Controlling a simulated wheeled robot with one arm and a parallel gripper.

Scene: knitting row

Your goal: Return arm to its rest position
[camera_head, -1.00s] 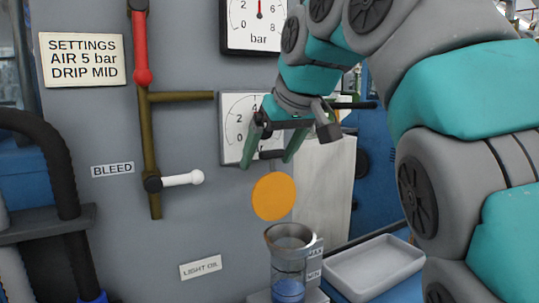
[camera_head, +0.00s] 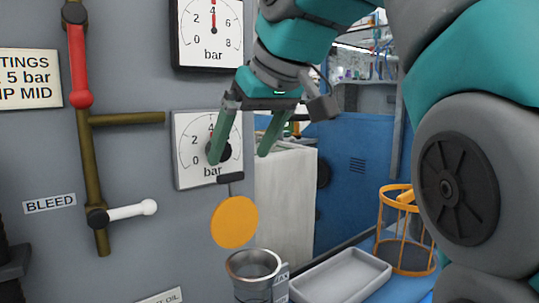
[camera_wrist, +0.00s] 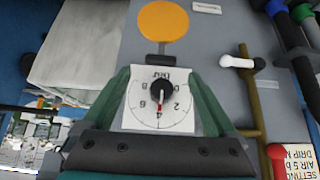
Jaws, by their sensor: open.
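My gripper (camera_head: 240,155) is open and empty, its two green fingers apart and pointing down in front of the machine panel. In the wrist view my gripper (camera_wrist: 160,82) frames the lower gauge (camera_wrist: 145,112) between its fingers. In the head view this gauge (camera_head: 186,160) is partly covered by one finger. It has a white face and a black knob (camera_wrist: 161,88) at its centre. I cannot tell how far the fingers are from the gauge. My teal and grey arm reaches in from the right, bent over the workspace.
An orange disc (camera_head: 235,222) hangs below the gauge, above a metal-rimmed cup (camera_head: 253,264). A grey tray (camera_head: 342,276) and an orange wire basket (camera_head: 404,236) stand right. A brown pipe (camera_head: 91,160) carries a red handle (camera_head: 78,65) and a white lever (camera_head: 132,210).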

